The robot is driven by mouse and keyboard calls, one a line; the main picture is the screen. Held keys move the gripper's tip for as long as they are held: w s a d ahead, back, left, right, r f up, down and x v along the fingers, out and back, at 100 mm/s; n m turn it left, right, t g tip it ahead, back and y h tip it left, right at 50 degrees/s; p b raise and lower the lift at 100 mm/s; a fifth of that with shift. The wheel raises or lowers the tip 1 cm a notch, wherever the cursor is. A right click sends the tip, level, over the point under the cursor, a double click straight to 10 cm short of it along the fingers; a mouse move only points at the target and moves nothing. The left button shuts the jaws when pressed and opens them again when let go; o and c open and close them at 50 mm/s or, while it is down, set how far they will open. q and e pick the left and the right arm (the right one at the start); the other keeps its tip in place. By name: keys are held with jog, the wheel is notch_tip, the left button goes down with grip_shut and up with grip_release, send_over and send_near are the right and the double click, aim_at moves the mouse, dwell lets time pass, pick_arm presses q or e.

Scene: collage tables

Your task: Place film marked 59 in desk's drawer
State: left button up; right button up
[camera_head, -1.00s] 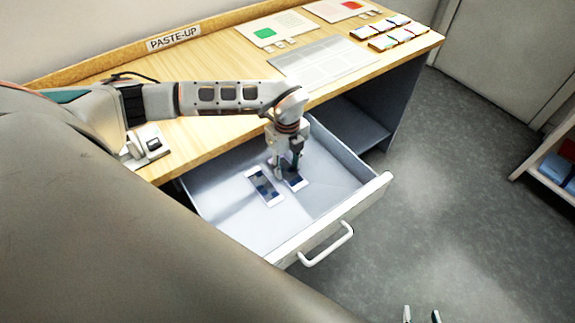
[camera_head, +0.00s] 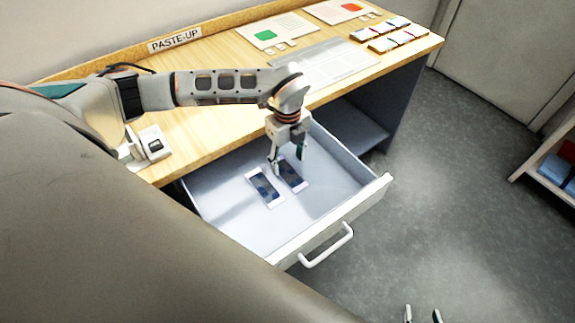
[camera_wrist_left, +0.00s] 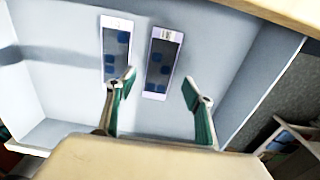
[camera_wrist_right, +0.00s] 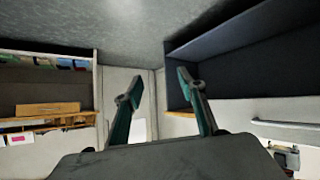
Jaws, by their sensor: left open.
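The desk's drawer (camera_head: 225,208) is pulled open, and its inner floor also shows in the left wrist view (camera_wrist_left: 65,90). Two white-framed films with dark blue panes lie flat in it, side by side: a left film (camera_head: 265,187) and a right film (camera_head: 293,173). Both show in the left wrist view, the left film (camera_wrist_left: 116,50) and the right film (camera_wrist_left: 161,62). I cannot read a number on either. My left gripper (camera_head: 288,168) is open and empty just above the films. My right gripper (camera_head: 422,318) is open and empty, low over the floor at the bottom edge.
The wooden desk top (camera_head: 215,137) holds a PASTE-UP sign (camera_head: 174,39), printed sheets (camera_head: 268,30), a grey layout sheet (camera_head: 330,62) and several small blocks (camera_head: 397,38). The drawer's handle (camera_head: 328,246) faces front. A low shelf (camera_head: 545,172) stands at the right. The floor between is clear.

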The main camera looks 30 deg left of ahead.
aim_at(288, 174)
pick_arm(q)
notch_tip(288, 174, up, 8)
jog(key=shift+p, duration=0.3)
dwell(0.5)
